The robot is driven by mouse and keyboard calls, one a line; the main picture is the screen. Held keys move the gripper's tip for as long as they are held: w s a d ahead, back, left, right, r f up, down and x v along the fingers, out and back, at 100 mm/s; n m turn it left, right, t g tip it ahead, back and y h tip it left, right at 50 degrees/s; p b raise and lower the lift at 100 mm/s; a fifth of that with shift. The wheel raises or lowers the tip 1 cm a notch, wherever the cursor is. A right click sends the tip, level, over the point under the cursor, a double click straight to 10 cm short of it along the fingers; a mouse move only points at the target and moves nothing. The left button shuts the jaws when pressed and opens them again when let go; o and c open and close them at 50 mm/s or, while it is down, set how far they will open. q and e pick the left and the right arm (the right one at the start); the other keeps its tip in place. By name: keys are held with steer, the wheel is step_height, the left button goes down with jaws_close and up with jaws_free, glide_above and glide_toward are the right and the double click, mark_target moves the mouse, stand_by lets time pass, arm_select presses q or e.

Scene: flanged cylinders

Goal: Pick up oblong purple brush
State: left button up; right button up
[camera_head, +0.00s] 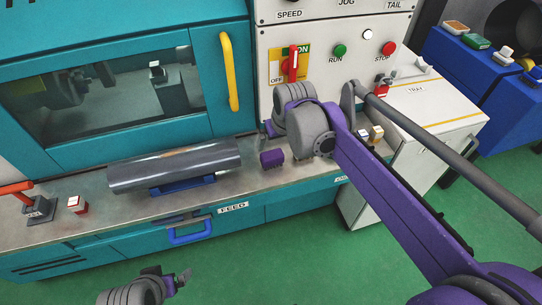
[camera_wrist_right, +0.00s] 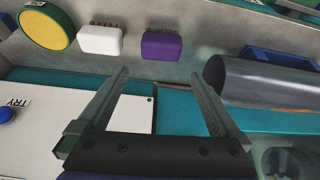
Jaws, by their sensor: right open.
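The oblong purple brush (camera_head: 271,158) lies on the metal bench of the teal machine, just right of the grey cylinder.
The large grey cylinder (camera_head: 174,166) rests on a blue cradle (camera_head: 183,187) left of the brush. A white brush (camera_wrist_right: 101,40) and a round yellow-green thing (camera_wrist_right: 46,26) lie beside it in the wrist view. A control panel (camera_head: 325,25) rises behind; green floor is free in front.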

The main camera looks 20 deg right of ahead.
mark_target(272, 154)
steer(key=x, duration=0.4)
steer(key=shift+s+d, duration=0.1)
steer(key=shift+s, duration=0.05)
steer(key=shift+b+x, duration=0.6)
steer(key=shift+x, duration=2.5)
steer(key=shift+s, duration=0.15)
steer(key=shift+c, duration=0.3)
steer(key=c, duration=1.1)
step_height(272, 154, up, 10)
steer(key=shift+p, duration=0.7)
